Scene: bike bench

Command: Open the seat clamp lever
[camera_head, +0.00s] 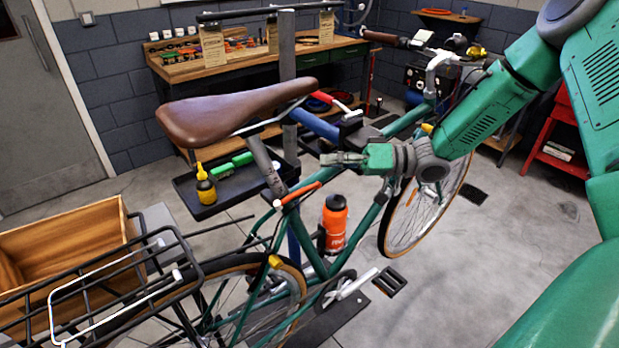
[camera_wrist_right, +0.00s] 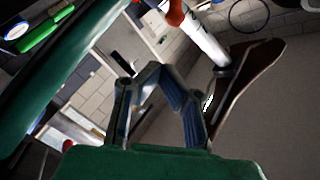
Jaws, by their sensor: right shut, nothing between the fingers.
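The seat clamp lever (camera_head: 300,193) is an orange-red lever at the top of the green bicycle's seat tube, below the brown saddle (camera_head: 235,108). It lies along the frame, pointing up and right from the clamp. My right gripper (camera_head: 328,158) is shut and empty, with its fingers pointing left. In the picture it is above and right of the lever, apart from it. In the right wrist view the shut fingers (camera_wrist_right: 155,75) show in the middle, and a red part (camera_wrist_right: 173,12), which looks like the lever's end, is at the top edge. My left gripper is not in view.
A repair stand with a blue arm (camera_head: 313,124) holds the bicycle near my gripper. A black tray (camera_head: 215,192) with a yellow bottle is behind the seat tube. An orange bottle (camera_head: 335,222) sits in the frame. A wooden crate (camera_head: 70,240) is at left. Floor at right is free.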

